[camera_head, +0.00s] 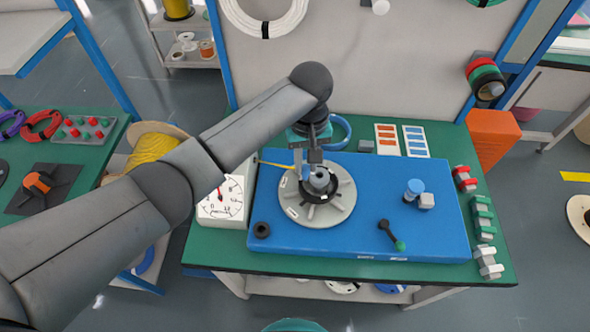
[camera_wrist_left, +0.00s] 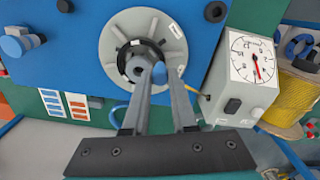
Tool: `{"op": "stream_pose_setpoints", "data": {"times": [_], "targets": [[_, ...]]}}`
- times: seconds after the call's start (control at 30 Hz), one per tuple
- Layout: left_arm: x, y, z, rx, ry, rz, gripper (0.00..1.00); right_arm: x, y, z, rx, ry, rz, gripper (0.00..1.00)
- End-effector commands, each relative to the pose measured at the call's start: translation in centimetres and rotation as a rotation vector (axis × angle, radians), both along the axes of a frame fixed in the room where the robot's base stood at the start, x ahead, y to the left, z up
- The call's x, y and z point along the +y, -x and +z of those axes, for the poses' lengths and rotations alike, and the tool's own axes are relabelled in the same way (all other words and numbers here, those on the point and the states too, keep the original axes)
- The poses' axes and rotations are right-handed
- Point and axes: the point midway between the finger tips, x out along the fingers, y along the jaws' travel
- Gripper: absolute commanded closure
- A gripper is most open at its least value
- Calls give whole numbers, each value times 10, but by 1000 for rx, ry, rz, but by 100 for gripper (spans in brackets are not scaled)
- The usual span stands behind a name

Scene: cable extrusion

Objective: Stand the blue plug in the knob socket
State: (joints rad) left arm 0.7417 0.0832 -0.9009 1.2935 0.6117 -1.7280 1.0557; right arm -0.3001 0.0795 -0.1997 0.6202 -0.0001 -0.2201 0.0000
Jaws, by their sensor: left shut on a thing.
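The grey dial disc (camera_head: 335,208) lies on the blue board with a dark hub at its middle. The hub's round knob socket (camera_head: 319,178) also shows in the left wrist view (camera_wrist_left: 138,66) as a grey ring with a dark hole. My left gripper (camera_head: 312,168) reaches down over the disc, beside the hub. In the left wrist view its fingers (camera_wrist_left: 161,72) are shut on a small blue piece, the blue plug (camera_wrist_left: 159,74), mostly hidden between the tips. It looks close beside the socket; I cannot tell whether they touch. My right gripper is out of view.
A gauge box (camera_head: 222,200) stands left of the disc. The board's right part is mostly clear.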

Motion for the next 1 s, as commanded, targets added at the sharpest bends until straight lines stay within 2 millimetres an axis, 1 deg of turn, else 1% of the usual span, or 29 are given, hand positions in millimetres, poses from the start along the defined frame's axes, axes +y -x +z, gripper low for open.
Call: {"op": "stream_pose_setpoints", "data": {"times": [0.03, 0.43, 0.6, 1.0], "targets": [[-5, -4, -2, -1, 2, 0, 100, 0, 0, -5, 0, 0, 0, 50], [-33, -28, -2, -1, 1, 1, 100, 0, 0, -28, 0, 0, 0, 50], [-37, -30, 0, 0, 1, 0, 100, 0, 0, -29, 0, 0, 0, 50], [-36, -30, 0, 0, 0, 0, 100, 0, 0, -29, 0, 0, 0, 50]]}}
